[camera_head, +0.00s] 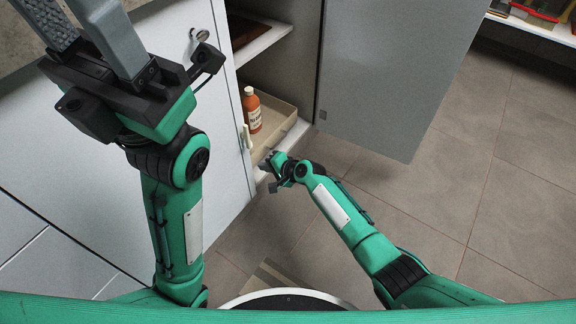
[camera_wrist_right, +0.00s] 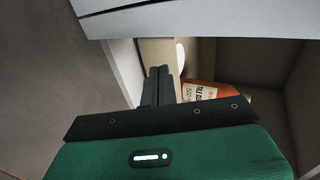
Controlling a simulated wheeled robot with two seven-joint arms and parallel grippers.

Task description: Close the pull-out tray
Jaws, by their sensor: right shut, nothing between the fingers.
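The pull-out tray (camera_head: 279,105) is a shallow beige tray low in an open grey cabinet. An orange bottle (camera_head: 252,112) with a pale label stands upright in it. The tray's near part shows beyond the left door's edge, so it looks partly pulled out. My right gripper (camera_head: 265,166) is shut and empty at the tray's near end; I cannot tell if it touches. In the right wrist view its closed fingers (camera_wrist_right: 158,86) point toward a beige panel, with the bottle (camera_wrist_right: 201,91) to the right. My left gripper (camera_head: 75,22) is raised at upper left, its fingers apart.
A white left door (camera_head: 120,150) stands beside the opening, and a grey right door (camera_head: 385,75) is swung open. A white shelf (camera_head: 262,40) is above the tray. Tiled floor (camera_head: 450,190) is clear at right. A shelf with goods (camera_head: 535,20) is at far right.

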